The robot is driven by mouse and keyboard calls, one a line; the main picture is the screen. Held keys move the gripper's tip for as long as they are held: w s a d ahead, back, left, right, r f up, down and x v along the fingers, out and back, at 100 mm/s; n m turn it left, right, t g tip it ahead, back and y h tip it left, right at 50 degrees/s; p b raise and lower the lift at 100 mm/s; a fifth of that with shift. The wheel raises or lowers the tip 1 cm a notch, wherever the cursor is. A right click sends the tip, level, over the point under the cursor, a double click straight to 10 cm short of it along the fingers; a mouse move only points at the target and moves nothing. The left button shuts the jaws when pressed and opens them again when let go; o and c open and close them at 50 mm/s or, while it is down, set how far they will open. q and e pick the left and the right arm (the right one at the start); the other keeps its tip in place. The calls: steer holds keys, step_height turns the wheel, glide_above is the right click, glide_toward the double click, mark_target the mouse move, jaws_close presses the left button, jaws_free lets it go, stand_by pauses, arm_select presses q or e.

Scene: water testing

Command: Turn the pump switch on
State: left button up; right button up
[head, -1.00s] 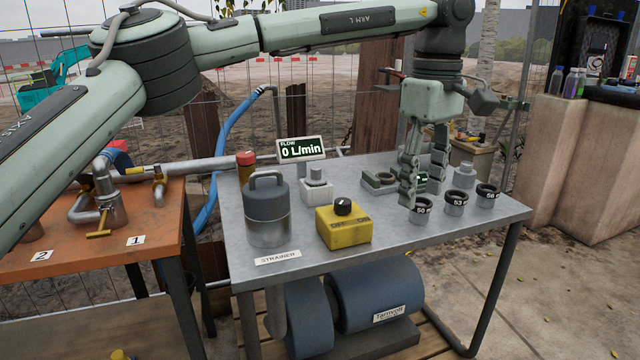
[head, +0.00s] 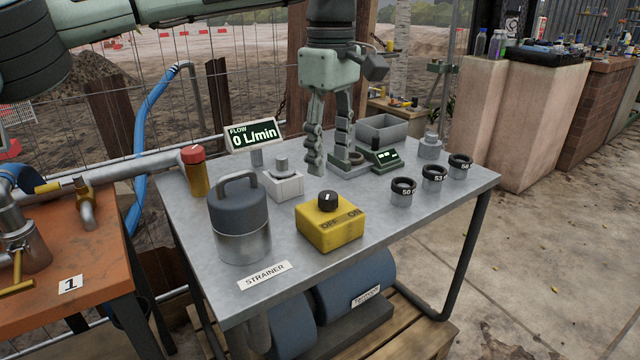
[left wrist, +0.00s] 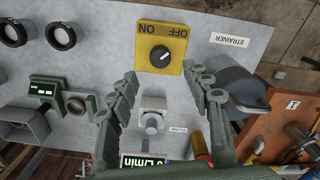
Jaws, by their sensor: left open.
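The pump switch is a yellow box (head: 331,232) marked OFF and ON, with a black round knob (head: 328,201) on top. It stands near the front of the grey metal table (head: 400,232). In the left wrist view the yellow box (left wrist: 160,47) is at the top centre, and the pale mark on its knob slants toward the OFF side. My left gripper (head: 328,168) points down, open and empty, above the table and behind the box, apart from it. In the left wrist view its open fingers (left wrist: 164,76) spread below the box. My right gripper is not in view.
A blue-grey strainer canister (head: 239,222) stands left of the box. A white block (head: 283,186) is behind it, near the flow display (head: 254,135) reading 0 L/min. Numbered black-topped rings (head: 403,190) stand to the right. The table's front right is clear.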

mark_target(329, 195)
arm_select(q)
step_height(329, 195, down, 7)
steer(key=shift+r, duration=0.2)
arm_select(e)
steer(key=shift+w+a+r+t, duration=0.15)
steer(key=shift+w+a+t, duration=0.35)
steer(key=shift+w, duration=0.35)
arm_select(q)
jaws_close()
